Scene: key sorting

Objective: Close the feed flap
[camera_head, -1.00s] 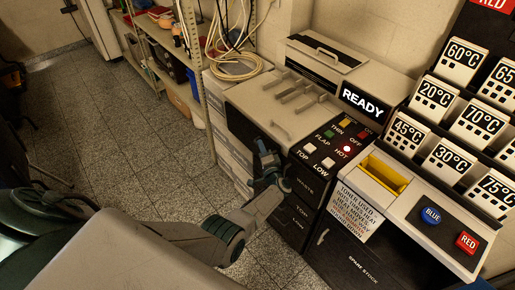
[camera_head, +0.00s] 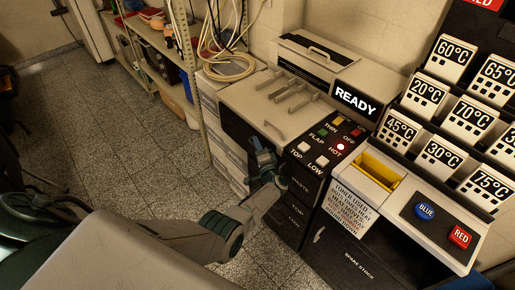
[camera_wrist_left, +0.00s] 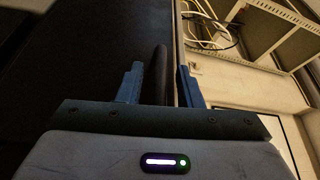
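The beige feed machine (camera_head: 232,93) stands in the middle of the head view, with several light bars on its top and a dark front panel (camera_head: 236,132). I cannot tell for sure which part is the feed flap or how far it stands open. A small light handle (camera_head: 274,131) sits at the top's front edge. My left gripper (camera_head: 262,150) is just in front of this edge, its fingers pointing up. In the left wrist view the blue fingers (camera_wrist_left: 160,85) are apart, with a dark bar (camera_wrist_left: 160,68) between them; contact is unclear. My right gripper is out of view.
Right of my gripper is a button panel (camera_head: 322,147) with a green FLAP button and a lit red HOT lamp. A READY display (camera_head: 355,100) stands above it. A shelf (camera_head: 165,75) stands behind left; the tiled floor (camera_head: 120,150) is clear.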

